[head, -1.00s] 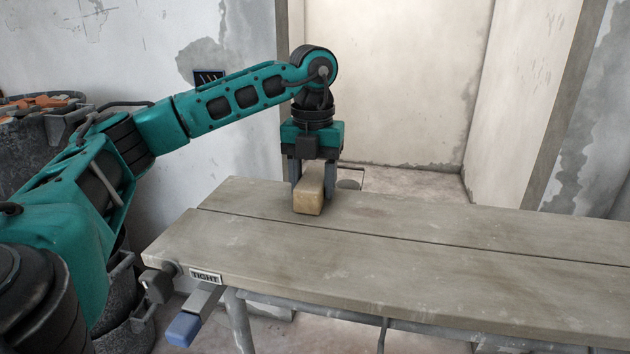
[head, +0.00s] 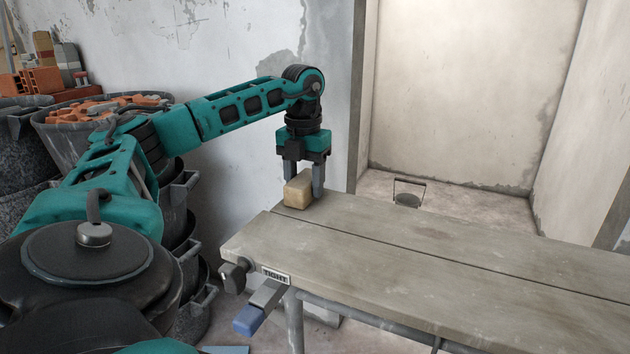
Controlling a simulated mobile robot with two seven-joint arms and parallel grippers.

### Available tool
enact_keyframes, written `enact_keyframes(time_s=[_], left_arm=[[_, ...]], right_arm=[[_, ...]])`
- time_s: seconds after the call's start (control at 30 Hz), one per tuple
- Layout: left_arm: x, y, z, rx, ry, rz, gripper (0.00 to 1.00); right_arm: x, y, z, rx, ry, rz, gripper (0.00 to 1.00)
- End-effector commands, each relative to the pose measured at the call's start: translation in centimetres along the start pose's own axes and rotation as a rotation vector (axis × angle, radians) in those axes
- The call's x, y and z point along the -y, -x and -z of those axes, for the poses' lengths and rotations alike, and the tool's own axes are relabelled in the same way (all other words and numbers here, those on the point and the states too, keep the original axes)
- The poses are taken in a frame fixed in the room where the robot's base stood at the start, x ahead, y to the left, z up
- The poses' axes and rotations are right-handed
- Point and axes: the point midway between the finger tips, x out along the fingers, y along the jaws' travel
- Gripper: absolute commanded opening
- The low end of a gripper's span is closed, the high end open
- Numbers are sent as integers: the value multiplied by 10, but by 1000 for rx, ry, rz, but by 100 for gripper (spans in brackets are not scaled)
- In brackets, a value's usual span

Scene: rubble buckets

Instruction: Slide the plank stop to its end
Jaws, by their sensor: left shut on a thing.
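The plank stop, a pale wooden block (head: 298,191), sits on the bench top near the left end of its rear board. My left gripper (head: 303,184) points down over it and is shut on the block, one finger showing on its right side. The bench (head: 400,250) has two long boards with a narrow slot between them. My right gripper is not in view.
A label reading TIGHT (head: 275,276), a dark knob (head: 234,277) and a blue-ended lever (head: 250,318) are at the bench's left end. Rubble buckets (head: 75,140) stand at the left. The bench top to the right is clear.

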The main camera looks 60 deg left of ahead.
Motion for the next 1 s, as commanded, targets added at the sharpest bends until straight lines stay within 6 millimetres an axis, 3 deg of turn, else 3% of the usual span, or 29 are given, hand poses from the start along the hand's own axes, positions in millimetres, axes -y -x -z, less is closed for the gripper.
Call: enact_keyframes(time_s=[0.27,0.3,0.5,0.77,0.87,1.0], left_arm=[[-5,2,-1,6,5,-7,0],[-6,3,-1,6,6,-8,55],[-4,2,-1,5,5,-6,73],[-3,3,-1,4,3,-4,73],[-2,12,-1,6,2,-2,73],[-2,38,-1,8,2,-1,73]], right_arm=[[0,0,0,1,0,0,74],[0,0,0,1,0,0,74],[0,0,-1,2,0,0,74],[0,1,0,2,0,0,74],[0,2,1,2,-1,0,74],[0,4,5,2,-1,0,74]])
